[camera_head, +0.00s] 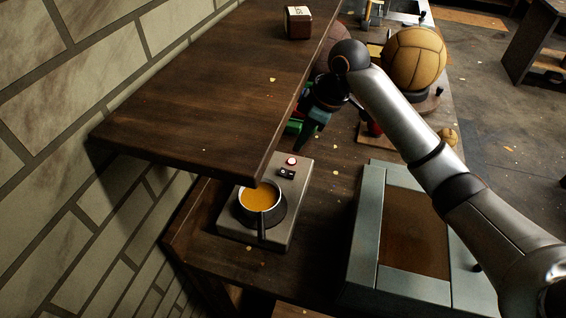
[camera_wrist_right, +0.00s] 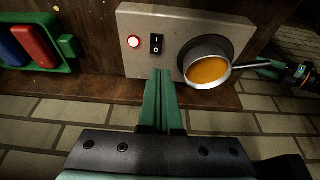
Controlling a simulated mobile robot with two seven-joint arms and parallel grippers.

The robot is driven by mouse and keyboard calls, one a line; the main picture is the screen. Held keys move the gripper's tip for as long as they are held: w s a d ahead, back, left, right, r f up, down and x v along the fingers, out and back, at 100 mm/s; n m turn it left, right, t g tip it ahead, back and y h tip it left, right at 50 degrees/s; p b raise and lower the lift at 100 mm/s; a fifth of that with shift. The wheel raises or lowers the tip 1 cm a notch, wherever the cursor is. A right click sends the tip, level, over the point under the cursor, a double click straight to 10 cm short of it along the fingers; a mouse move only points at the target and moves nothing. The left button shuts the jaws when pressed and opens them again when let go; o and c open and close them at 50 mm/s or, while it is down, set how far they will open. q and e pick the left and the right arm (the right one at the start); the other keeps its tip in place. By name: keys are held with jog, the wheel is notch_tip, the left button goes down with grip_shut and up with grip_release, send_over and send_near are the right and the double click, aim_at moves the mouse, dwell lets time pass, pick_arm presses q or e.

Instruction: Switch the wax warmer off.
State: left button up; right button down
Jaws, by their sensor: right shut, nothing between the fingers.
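The wax warmer (camera_head: 233,218) is a grey box on the bench, partly under the dark shelf, with a pot of orange wax (camera_head: 259,198) on it. In the wrist view the warmer (camera_wrist_right: 127,32) shows a round red light (camera_wrist_right: 134,41), which looks lit, beside a black rocker switch (camera_wrist_right: 156,44) marked I and O. Which side is pressed I cannot tell. My right gripper (camera_head: 309,138) is shut and empty beyond the switch end of the warmer; its green fingertips (camera_wrist_right: 163,73) appear just below the switch in the wrist view. A green-and-black part (camera_wrist_right: 268,69) at right looks like my left gripper.
The shelf (camera_head: 190,120) overhangs the bench close to my right gripper. The pot's handle (camera_head: 262,228) sticks out toward the near side. A green holder (camera_wrist_right: 72,50) with red and blue pieces lies beside the warmer. A grey-framed box (camera_head: 365,225) stands to the right.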

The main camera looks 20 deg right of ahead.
aim_at(282, 174)
jog(key=x, duration=1)
jog(key=shift+p, duration=0.3)
